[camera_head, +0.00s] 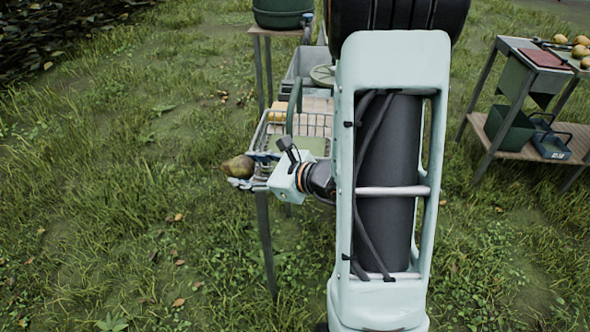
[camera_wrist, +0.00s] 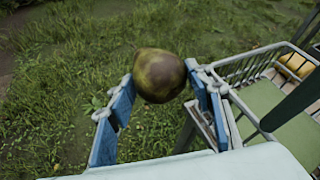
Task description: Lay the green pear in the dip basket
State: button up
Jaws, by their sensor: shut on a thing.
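A brownish-green pear (camera_head: 238,167) is held at the fingertips of my gripper (camera_head: 250,170), out over the grass to the left of the narrow table. In the wrist view the pear (camera_wrist: 160,76) sits between the blue finger pads of my gripper (camera_wrist: 158,84), which are shut on it. A wire basket (camera_head: 318,119) stands on the table behind and to the right of my gripper; I take it for the dip basket. Its wire rim also shows at the right of the wrist view (camera_wrist: 252,62). My arm hides part of it.
Yellow fruit (camera_wrist: 298,66) shows beyond the basket's wires. A green panel (camera_wrist: 275,112) lies close by, with a dark green post or handle (camera_wrist: 292,104) over it. A dark green bucket (camera_head: 283,12) stands at the back. Another bench (camera_head: 532,138) stands at the right. Grass on the left is clear.

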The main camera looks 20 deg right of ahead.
jog(key=shift+s+f+m+t+h+b, duration=0.2)
jog(key=shift+f+m+t+h+b, duration=0.15)
jog(key=shift+f+b, duration=0.6)
jog(key=shift+d+r+p, duration=0.15)
jog(key=shift+r+p, duration=0.25)
jog(key=shift+r, duration=0.1)
